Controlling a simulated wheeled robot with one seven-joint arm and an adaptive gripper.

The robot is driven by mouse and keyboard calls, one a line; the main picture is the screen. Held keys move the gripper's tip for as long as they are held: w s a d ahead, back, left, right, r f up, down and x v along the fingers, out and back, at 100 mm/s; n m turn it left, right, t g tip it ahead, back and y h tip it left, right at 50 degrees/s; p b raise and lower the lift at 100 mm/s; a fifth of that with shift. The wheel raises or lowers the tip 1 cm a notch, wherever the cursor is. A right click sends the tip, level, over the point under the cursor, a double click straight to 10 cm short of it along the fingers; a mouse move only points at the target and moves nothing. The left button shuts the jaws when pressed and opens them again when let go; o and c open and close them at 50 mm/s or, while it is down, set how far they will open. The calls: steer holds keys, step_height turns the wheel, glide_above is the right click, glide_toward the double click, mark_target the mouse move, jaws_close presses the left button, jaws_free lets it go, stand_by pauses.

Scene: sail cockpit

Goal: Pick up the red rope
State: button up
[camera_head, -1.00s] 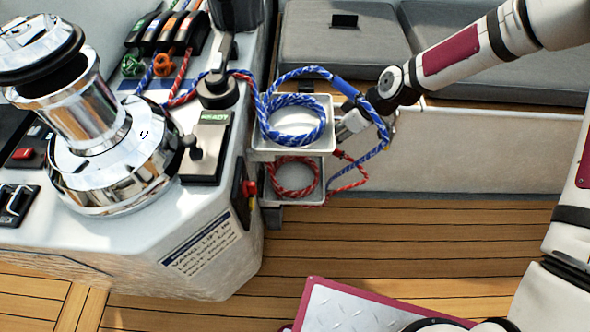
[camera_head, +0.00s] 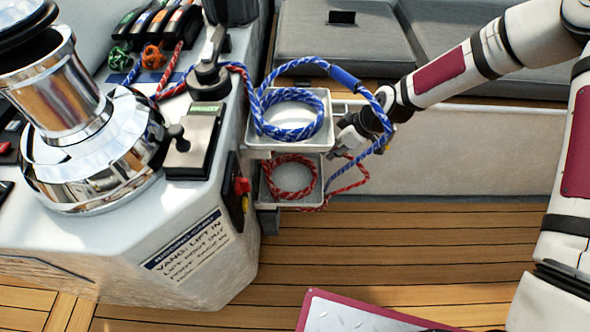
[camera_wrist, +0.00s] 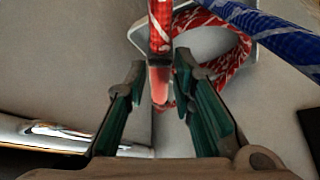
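The red rope (camera_head: 289,158) lies coiled in the lower tray, under the blue rope (camera_head: 292,134) in the upper tray. A red loop hangs out past the lower tray's right side. My gripper (camera_head: 338,148) is right of the trays, near that loop, partly hidden by the blue rope and its own wrist. In the wrist view my gripper (camera_wrist: 160,72) is open. A straight red end of the red rope (camera_wrist: 160,28) shows between the two green-padded fingers, with gaps on both sides. The red coil lies behind it. Whether the end is deep between the fingertips I cannot tell.
The upper tray (camera_head: 325,139) and lower tray (camera_head: 262,190) are fixed to the white console (camera_head: 215,262). The blue rope arches over my wrist and crosses the wrist view (camera_wrist: 275,38) at upper right. A chrome winch (camera_head: 95,150) stands left. Wooden deck lies open below.

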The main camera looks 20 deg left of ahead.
jaws_close()
steer(key=shift+r, duration=0.15)
steer(key=shift+r+p, duration=1)
steer(key=shift+r, duration=0.4)
